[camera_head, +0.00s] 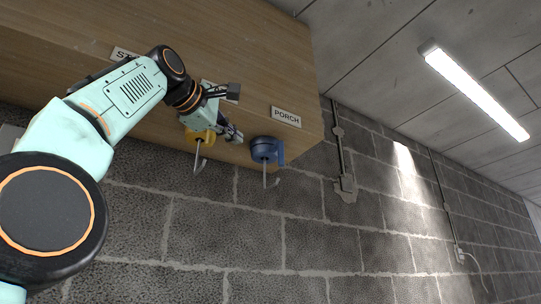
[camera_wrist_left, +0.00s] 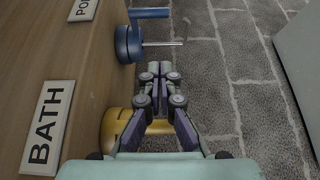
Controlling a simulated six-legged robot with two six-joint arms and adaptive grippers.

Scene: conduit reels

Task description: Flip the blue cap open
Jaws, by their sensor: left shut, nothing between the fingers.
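The blue cap (camera_head: 264,147) sits on the underside edge of the wooden box below the PORCH label, with a metal hook hanging from it. A blue tab stands out from its right side. In the left wrist view the blue cap (camera_wrist_left: 128,44) is ahead, up and left of the fingertips. My left gripper (camera_head: 237,136) is shut and empty, between the yellow cap and the blue cap, apart from the blue one. Its closed fingertips (camera_wrist_left: 158,68) show in the wrist view. My right gripper is in neither view.
A yellow cap (camera_head: 199,135) with its own hook sits left of the blue one, partly behind my gripper. The wooden box (camera_head: 240,50) carries PORCH (camera_head: 286,117) and BATH (camera_wrist_left: 49,125) labels. A grey block wall (camera_head: 330,240) lies behind. Space right of the blue cap is free.

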